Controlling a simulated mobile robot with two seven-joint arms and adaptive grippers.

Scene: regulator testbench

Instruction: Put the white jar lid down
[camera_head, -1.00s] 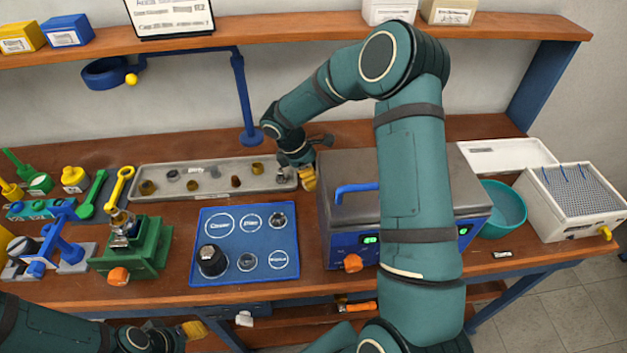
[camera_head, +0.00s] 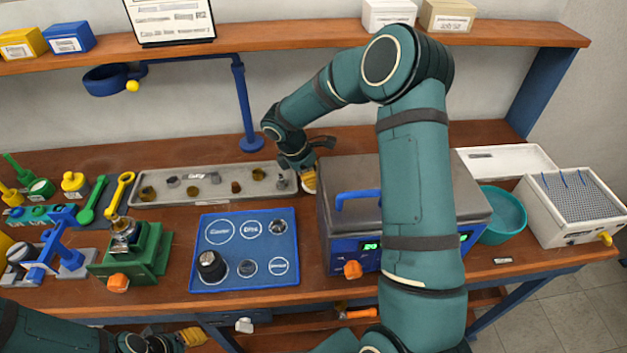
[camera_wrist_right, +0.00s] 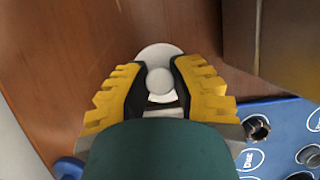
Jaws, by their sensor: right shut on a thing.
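The white jar lid (camera_wrist_right: 158,54) is a round disc with a knob, seen between the yellow fingers of my right gripper (camera_wrist_right: 160,82) in the right wrist view. The gripper is shut on it, over brown wood. In the head view my right gripper (camera_head: 308,178) is between the grey parts tray and the grey-topped machine, with a sliver of the lid (camera_head: 309,191) showing under its fingers. Whether the lid touches the bench is hard to tell. My left gripper (camera_head: 190,338) is at the lower left edge, its finger opening unclear.
The grey tray (camera_head: 160,198) with small parts lies left of my right gripper. The machine (camera_head: 345,170) with a blue handle stands close on its right. A blue mat (camera_head: 208,268) with marked circles and a black knob (camera_head: 211,265) lies in front. A narrow strip of bench is bare between them.

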